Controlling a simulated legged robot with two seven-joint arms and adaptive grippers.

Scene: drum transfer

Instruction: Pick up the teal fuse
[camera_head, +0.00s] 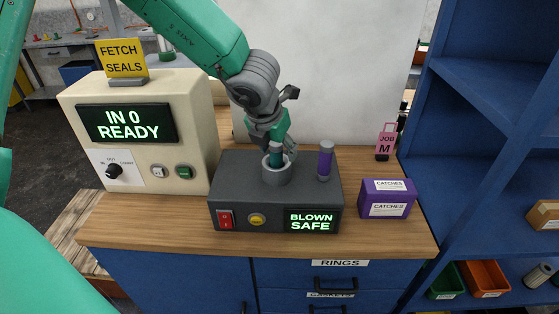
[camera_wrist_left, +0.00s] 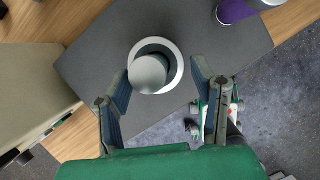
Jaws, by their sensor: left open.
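The teal fuse (camera_head: 276,160) stands upright in the round grey socket (camera_head: 277,177) on top of the dark grey fuse box (camera_head: 236,195). My left gripper (camera_head: 277,152) is over the socket, its fingers on either side of the fuse's upper part. In the left wrist view the fuse's round grey end (camera_wrist_left: 149,74) shows inside the pale socket ring (camera_wrist_left: 176,66). My left gripper (camera_wrist_left: 160,82) is open there, with a gap between each finger and the fuse. The fuse's lower part is hidden in the socket. My right gripper is not in view.
A purple fuse (camera_head: 325,163) stands upright on the box's right side. The box display (camera_head: 311,221) reads "BLOWN SAFE". A cream machine (camera_head: 195,130) stands left, a purple "CATCHES" box (camera_head: 388,198) and pink tag (camera_head: 386,140) right. Blue shelving (camera_head: 480,110) rises at the right.

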